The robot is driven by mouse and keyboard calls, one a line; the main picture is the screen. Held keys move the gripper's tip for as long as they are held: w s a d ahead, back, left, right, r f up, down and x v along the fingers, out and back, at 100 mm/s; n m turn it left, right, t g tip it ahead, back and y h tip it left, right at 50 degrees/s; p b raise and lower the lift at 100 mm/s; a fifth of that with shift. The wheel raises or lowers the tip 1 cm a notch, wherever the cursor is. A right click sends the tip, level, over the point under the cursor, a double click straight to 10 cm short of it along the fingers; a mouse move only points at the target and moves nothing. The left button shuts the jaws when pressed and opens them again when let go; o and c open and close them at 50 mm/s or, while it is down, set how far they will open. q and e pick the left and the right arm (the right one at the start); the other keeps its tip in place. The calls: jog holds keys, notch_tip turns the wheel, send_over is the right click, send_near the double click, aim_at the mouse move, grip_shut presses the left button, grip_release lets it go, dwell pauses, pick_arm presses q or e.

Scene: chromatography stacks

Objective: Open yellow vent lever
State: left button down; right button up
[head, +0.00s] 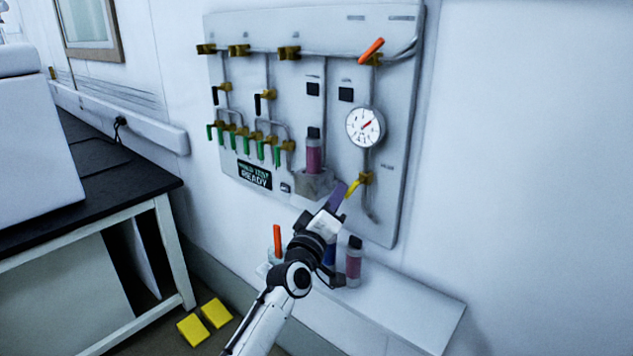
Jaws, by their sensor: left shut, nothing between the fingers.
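The yellow vent lever (352,189) sits on a brass valve at the lower right of the wall panel (393,200), below the round gauge (365,127). It slants down and left from the valve. My left gripper (337,196) is shut and empty, with its fingertips close to the left side of the lever. I cannot tell whether they touch it. The gripper and arm hide part of the panel's lower edge and the shelf. My right gripper is not in view.
An orange lever (371,50) is at the panel's upper right. Several green levers (261,149) are at its left. A pink bottle (314,152) stands in a panel holder. Another bottle (354,262) stands on the shelf (415,305) below. A black-topped bench (120,180) is at left.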

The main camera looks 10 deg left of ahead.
pick_arm(q)
jog(key=shift+s+d+f, duration=0.2)
jog(key=shift+d+f, duration=0.15)
jog(key=shift+d, duration=0.15)
jog(key=shift+s+d+f, duration=0.15)
jog(key=shift+d+f, duration=0.25)
dwell(0.4)
jog(key=a+b, duration=0.1)
jog(key=w+a+b, duration=0.2)
jog(key=a, duration=0.1)
jog(key=r+p+v, duration=0.2)
jog(key=v, duration=0.8)
jog(key=shift+s+r, duration=0.15)
jog(key=shift+r, duration=0.2)
